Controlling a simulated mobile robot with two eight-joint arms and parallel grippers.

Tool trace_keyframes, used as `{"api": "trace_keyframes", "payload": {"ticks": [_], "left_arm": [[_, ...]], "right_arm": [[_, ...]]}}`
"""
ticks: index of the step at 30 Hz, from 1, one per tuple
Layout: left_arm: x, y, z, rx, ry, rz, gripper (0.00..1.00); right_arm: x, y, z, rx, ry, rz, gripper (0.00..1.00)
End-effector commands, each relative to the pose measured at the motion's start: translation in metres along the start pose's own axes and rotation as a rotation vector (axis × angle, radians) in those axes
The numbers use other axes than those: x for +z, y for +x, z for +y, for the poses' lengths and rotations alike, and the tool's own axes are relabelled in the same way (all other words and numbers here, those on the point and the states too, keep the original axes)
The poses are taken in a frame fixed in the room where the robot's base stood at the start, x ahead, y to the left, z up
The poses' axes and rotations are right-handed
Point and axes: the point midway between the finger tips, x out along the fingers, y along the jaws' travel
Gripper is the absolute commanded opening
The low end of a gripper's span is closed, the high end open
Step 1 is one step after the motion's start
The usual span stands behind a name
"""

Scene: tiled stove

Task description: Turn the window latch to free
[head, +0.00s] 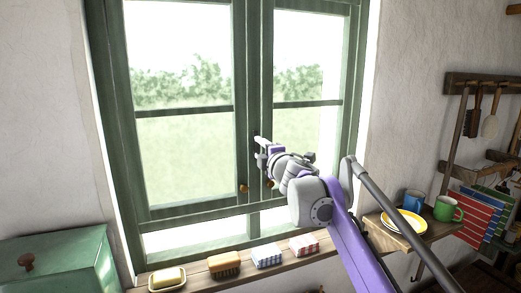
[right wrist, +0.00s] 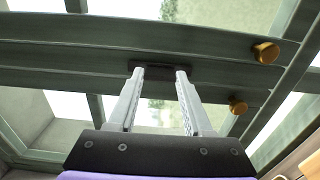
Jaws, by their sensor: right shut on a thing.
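The green-framed window (head: 243,100) is shut, its two sashes meeting at a middle post. The dark window latch (right wrist: 153,74) sits on that post; in the head view my gripper mostly covers it. My right gripper (head: 262,143) reaches the post from the lower right. In the right wrist view, the two pale fingers of the right gripper (right wrist: 160,76) stand on either side of the latch, their tips at its plate, and are shut on it. The exact angle of the latch handle is hard to tell. My left gripper is not in view.
Two brass knobs (right wrist: 266,52) sit on the sashes below the latch. The sill (head: 195,272) holds a soap dish (head: 168,280), a brush (head: 224,264) and small boxes (head: 266,255). A green box (head: 60,265) stands left; a shelf with mugs (head: 447,209) and plates is right.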

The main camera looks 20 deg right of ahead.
Motion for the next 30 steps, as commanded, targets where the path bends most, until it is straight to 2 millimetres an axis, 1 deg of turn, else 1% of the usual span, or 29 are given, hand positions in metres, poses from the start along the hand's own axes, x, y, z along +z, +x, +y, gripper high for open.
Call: {"api": "trace_keyframes", "payload": {"ticks": [12, 13, 17, 18, 26, 29, 30], "left_arm": [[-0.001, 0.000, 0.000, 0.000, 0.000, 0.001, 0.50], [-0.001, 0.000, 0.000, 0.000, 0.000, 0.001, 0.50], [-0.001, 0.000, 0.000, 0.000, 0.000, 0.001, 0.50], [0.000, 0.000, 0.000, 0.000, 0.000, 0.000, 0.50], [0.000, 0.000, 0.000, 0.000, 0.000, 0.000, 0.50], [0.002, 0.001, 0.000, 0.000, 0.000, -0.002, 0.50], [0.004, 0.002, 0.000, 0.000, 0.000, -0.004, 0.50]], "right_arm": [[0.000, 0.000, 0.001, 0.000, -0.008, 0.000, 0.00], [0.000, 0.000, 0.001, 0.000, -0.008, 0.000, 0.53], [0.000, 0.000, 0.001, 0.000, -0.008, 0.000, 0.77], [0.000, 0.000, 0.000, 0.000, -0.007, 0.000, 0.80], [0.000, -0.001, 0.000, 0.000, -0.007, 0.000, 0.80], [0.000, -0.006, -0.001, -0.001, -0.007, 0.000, 0.80], [0.000, -0.011, -0.001, -0.001, -0.007, 0.000, 0.80]]}}
